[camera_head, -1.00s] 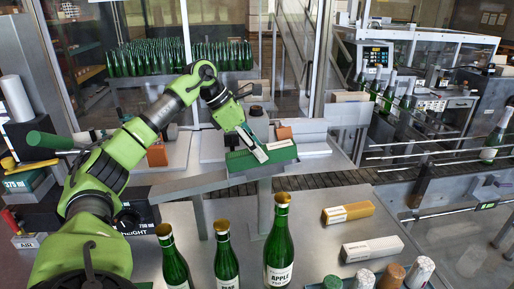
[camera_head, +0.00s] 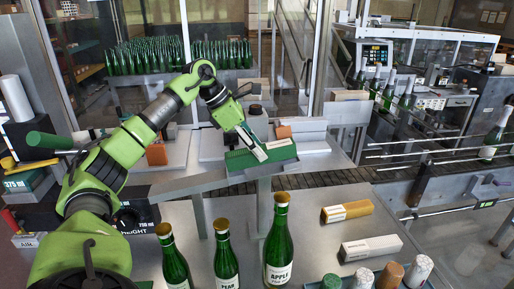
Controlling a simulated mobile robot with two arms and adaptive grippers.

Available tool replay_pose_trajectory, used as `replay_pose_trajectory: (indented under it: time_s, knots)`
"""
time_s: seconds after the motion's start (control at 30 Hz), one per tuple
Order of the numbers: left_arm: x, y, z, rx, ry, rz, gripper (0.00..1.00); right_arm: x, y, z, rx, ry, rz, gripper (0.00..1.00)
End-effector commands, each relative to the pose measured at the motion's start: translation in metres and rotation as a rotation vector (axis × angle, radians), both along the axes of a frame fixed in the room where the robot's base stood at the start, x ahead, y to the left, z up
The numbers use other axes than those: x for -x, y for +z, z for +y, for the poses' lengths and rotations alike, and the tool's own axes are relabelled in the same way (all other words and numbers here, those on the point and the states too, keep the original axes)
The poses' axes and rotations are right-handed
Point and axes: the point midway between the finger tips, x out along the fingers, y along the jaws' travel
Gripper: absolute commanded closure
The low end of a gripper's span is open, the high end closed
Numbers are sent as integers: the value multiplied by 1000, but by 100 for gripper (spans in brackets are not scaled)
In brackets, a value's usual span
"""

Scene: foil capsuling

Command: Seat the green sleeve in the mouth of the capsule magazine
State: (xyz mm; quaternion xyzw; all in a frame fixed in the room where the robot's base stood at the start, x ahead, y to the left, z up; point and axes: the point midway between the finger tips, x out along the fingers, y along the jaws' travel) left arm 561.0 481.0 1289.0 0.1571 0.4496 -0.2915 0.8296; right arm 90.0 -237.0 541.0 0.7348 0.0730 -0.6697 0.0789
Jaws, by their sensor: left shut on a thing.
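My left gripper (camera_head: 257,148) reaches over the back bench and is shut on the green sleeve (camera_head: 272,157), a long box-like green piece. The sleeve lies low over the bench's front edge, slightly tilted in the picture. The pale capsule magazine (camera_head: 308,135) appears to be the light block just behind and right of the sleeve. The gripper and the sleeve hide its mouth, so I cannot tell whether the sleeve is inside it or only beside it. My right gripper is not in view.
Green bottles with gold tops (camera_head: 279,245) stand on the front table. An orange carton (camera_head: 346,211) and a white carton (camera_head: 371,248) lie right of them. A tray at the bottom edge holds capsules (camera_head: 390,275). A conveyor with bottles (camera_head: 493,140) runs at right.

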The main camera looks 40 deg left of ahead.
Motion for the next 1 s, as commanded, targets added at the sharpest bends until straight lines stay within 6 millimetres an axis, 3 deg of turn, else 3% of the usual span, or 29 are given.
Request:
replay_pose_trajectory:
  time_s: [1.0]
  knots:
    - [0, 0, 0, 0, 0, 0, 96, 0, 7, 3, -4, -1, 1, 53]
